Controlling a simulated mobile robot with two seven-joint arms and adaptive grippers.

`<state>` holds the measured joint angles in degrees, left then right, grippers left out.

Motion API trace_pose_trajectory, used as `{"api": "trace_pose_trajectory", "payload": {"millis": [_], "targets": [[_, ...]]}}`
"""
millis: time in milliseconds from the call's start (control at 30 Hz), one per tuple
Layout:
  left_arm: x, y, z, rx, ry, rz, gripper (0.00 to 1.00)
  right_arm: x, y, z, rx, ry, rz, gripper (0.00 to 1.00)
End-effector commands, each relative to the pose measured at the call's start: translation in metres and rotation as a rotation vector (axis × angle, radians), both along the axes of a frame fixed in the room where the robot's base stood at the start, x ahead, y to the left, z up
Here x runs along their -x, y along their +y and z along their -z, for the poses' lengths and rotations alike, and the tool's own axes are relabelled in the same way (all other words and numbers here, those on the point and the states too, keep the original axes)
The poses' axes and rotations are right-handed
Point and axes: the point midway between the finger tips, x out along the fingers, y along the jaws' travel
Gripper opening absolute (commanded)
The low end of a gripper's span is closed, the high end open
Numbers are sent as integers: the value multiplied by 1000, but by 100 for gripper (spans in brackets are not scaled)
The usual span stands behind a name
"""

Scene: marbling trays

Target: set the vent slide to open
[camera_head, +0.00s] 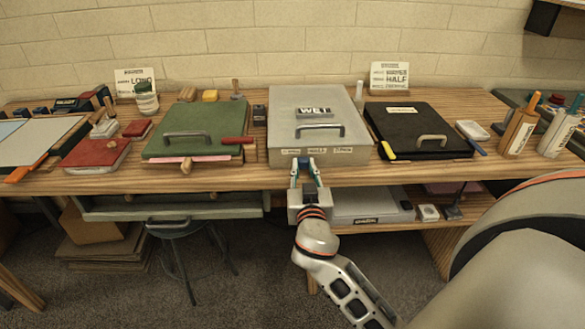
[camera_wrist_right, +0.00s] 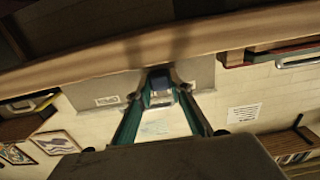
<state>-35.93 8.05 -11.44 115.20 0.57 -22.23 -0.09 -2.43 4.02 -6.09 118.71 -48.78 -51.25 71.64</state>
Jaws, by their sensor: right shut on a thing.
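The grey lidded box (camera_head: 285,110) marked WET stands at the middle of the table, with its lid handle (camera_head: 320,131) on top. Its front face carries a row of small labels (camera_head: 343,149), too small to read surely. My right gripper (camera_head: 304,163) is at this front face, below the left and middle labels. In the right wrist view its fingers (camera_wrist_right: 163,92) are shut on a small dark blue knob (camera_wrist_right: 158,77), apparently the vent slide. The slide's track is mostly hidden, so its setting cannot be told. My left gripper is out of view.
A green lidded tray (camera_head: 210,115) with a red-handled tool stands left of the box, and a black case (camera_head: 440,120) stands right. A lower shelf (camera_head: 380,224) is under the table edge near my right arm. Sign cards (camera_head: 390,76) stand at the wall.

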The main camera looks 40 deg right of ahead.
Motion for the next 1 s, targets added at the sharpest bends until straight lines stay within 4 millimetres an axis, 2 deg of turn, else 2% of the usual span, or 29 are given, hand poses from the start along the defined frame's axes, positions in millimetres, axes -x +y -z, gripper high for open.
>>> {"api": "trace_pose_trajectory", "payload": {"millis": [100,333,500,767,800,867,1000], "targets": [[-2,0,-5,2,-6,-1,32,21,-33,0,0,2,6,0],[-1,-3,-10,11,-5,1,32,51,-82,-1,1,1,3,0],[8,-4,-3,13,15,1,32,59,-95,-1,2,-2,2,0],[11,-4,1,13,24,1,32,60,-96,-1,5,0,5,0],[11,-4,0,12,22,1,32,60,-97,-1,5,0,5,23],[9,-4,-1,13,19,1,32,60,-97,-1,5,0,5,38],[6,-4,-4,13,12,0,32,59,-96,-1,4,-1,3,38]]}}
